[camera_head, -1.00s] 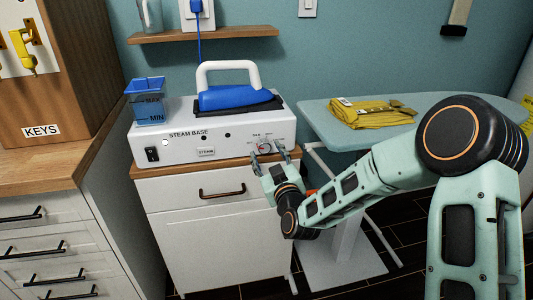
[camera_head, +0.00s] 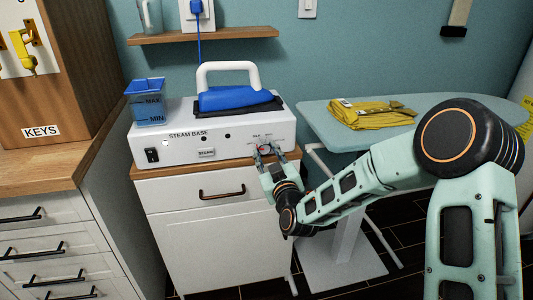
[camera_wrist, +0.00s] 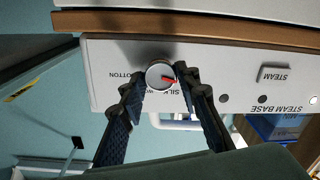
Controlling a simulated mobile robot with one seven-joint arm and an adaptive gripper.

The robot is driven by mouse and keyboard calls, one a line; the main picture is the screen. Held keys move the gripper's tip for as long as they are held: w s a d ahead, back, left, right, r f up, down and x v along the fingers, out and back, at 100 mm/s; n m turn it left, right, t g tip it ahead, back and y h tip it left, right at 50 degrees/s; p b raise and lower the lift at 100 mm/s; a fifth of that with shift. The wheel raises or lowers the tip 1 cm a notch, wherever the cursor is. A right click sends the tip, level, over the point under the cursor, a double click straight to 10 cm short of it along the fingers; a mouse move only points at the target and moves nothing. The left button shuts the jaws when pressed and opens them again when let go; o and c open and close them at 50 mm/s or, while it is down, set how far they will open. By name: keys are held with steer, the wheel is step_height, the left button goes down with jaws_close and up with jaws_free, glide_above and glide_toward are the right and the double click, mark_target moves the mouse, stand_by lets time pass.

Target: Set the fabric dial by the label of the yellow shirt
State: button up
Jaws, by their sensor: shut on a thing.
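The fabric dial (camera_head: 264,148) is a small round knob on the right of the white steam base (camera_head: 222,147). My gripper (camera_head: 267,150) is shut on the dial, one finger on each side, as the wrist view (camera_wrist: 163,84) also shows. The folded yellow shirt (camera_head: 375,117) lies on the ironing board, with small pale labels too small to read.
A blue iron (camera_head: 235,99) with a white handle rests on the steam base. A blue water cup (camera_head: 148,104) stands at its left end. The STEAM button (camera_head: 206,153) is left of the dial. The ironing board (camera_head: 313,112) is behind my arm.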

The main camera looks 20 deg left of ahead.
steer(key=shift+f+b, duration=0.1)
steer(key=shift+b, duration=0.2)
steer(key=m+b, duration=0.3)
steer(key=m, duration=0.1)
steer(key=shift+f, duration=0.1)
steer(key=m+b, duration=0.4)
steer(key=m, duration=0.1)
steer(key=shift+m, duration=0.4)
steer(key=o, duration=1.2)
steer(key=shift+c, duration=0.2)
steer(key=v, duration=1.2)
